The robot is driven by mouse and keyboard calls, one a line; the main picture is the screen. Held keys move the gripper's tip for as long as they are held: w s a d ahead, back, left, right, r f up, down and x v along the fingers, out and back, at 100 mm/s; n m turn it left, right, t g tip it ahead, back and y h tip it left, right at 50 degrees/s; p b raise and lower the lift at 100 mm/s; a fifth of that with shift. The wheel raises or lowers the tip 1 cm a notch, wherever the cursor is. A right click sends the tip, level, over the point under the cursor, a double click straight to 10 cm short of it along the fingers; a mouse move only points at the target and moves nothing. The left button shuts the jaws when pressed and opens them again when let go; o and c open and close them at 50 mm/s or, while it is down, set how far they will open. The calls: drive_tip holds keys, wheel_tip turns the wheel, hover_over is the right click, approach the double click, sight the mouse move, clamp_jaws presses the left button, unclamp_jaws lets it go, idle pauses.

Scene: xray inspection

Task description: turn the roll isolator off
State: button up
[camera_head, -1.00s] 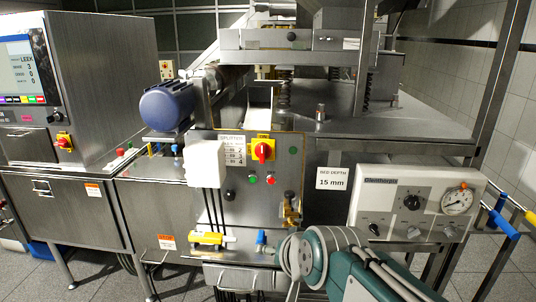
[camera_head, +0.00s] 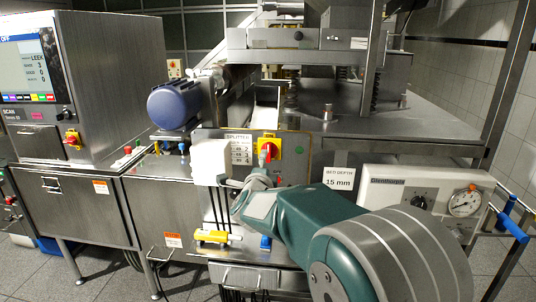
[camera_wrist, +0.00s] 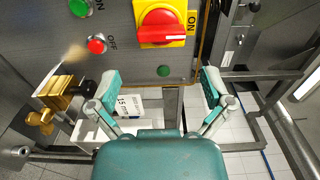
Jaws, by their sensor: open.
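A red rotary switch (camera_wrist: 161,22) on a yellow plate (camera_wrist: 188,22) is at the top of the wrist view. I take it for the roll isolator, but no legible label names it so. Its handle lies level in that rotated view, in line with the ON lettering beside the plate.
A green button (camera_wrist: 80,7) and a red button (camera_wrist: 97,45) are beside the switch. A brass valve (camera_wrist: 55,100) sticks out at the left of the wrist view. A blue motor (camera_head: 174,106) and a white box (camera_head: 208,163) are left of the switch in the head view.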

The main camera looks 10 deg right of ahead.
sight(268, 162)
drive_tip(key=x, duration=0.8)
drive_tip(key=shift+w+d+f, duration=0.1)
drive_tip(key=shift+w, duration=0.2)
drive_tip(key=c, duration=0.8)
